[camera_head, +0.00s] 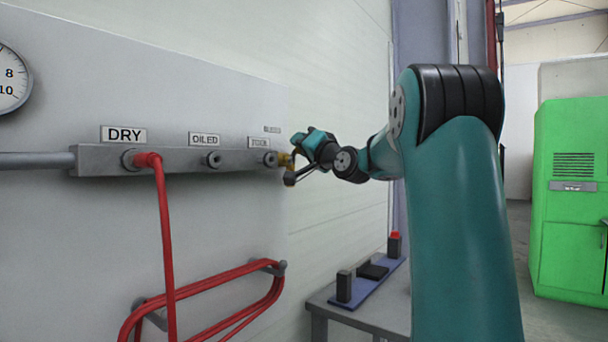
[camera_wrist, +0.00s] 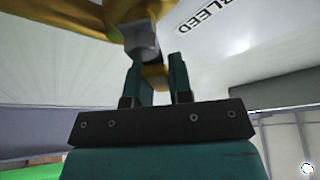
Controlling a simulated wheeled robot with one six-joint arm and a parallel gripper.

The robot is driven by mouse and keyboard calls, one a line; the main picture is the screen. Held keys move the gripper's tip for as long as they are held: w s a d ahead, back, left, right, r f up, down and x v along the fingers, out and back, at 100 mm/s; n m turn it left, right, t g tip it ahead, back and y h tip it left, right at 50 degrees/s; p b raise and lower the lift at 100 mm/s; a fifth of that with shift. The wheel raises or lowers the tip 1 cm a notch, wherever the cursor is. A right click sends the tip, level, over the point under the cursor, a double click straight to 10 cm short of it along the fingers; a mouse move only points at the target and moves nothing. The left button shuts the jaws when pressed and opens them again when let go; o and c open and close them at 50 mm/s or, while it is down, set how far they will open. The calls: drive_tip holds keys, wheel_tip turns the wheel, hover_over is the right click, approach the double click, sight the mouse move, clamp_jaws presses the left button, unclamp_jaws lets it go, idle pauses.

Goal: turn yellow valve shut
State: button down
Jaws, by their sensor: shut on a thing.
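The yellow valve (camera_head: 284,160) is at the right end of the grey manifold bar (camera_head: 230,160), just past the TOOL label. My gripper (camera_head: 293,158) is at it, reaching in from the right and covering part of it.
A BLEED label (camera_wrist: 225,15) is beside the valve. A red hose (camera_head: 165,240) hangs from the DRY outlet, with coils (camera_head: 205,285) on a hook below. A table (camera_head: 330,305) with a blue plate stands below the arm. A green cabinet (camera_head: 570,200) is at far right.

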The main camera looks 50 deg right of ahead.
sight(293, 154)
drive_tip(key=n+y+b, duration=0.1)
drive_tip(key=n+b, duration=0.1)
drive_tip(key=a+n+y+b, duration=0.1)
drive_tip(key=n+b, duration=0.1)
drive_tip(key=n+t+b, duration=0.1)
drive_tip(key=n+b, duration=0.1)
drive_tip(key=shift+s+a+r+y+b, duration=0.1)
drive_tip(key=shift+a+y+b, duration=0.3)
drive_tip(key=n+y+b, duration=0.1)
drive_tip(key=n, duration=0.1)
drive_tip(key=a+n+y+b, duration=0.1)
drive_tip(key=n+b, duration=0.1)
drive_tip(key=n, duration=0.1)
drive_tip(key=shift+a+r+n+y+b, duration=0.3)
drive_tip(key=shift+r+y+b, duration=0.05)
drive_tip(key=shift+r+y, duration=0.05)
drive_tip(key=c, duration=1)
unclamp_jaws()
drive_tip(key=shift+r, duration=0.1)
drive_tip(key=shift+a, duration=0.1)
drive_tip(key=b+v, duration=0.3)
drive_tip(key=v, duration=0.2)
drive_tip(key=b+v, duration=0.3)
drive_tip(key=v, duration=0.3)
drive_tip(key=b+v, duration=0.3)
drive_tip(key=v, duration=0.3)
drive_tip(key=shift+s+f, duration=0.1)
drive_tip(key=shift+f, duration=0.35)
drive_tip(key=shift+r, duration=0.1)
